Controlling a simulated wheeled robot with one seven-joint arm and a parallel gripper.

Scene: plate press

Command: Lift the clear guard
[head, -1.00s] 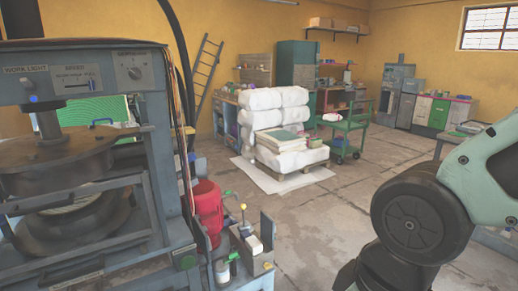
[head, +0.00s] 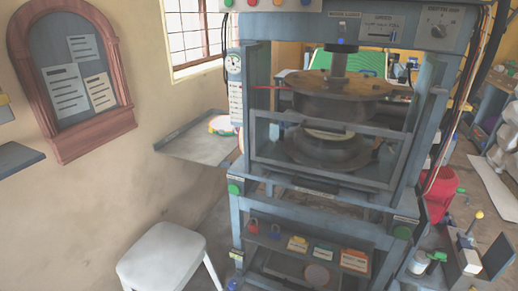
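The clear guard (head: 330,123) is a see-through pane in a grey frame across the front of the press (head: 236,150) in the head view. It stands down in front of the lower part of the working gap. A dark piece (head: 315,184), perhaps its handle, sits at its lower edge. The round upper platen (head: 335,85) and dark lower platen (head: 328,150) show behind and above it. My gripper is not in view.
A white stool (head: 160,256) stands at the front left. A grey side shelf (head: 195,143) with a colourful item is left of the press. A lower shelf (head: 305,255) holds padlocks and labelled boxes. A red container (head: 440,195) stands at right.

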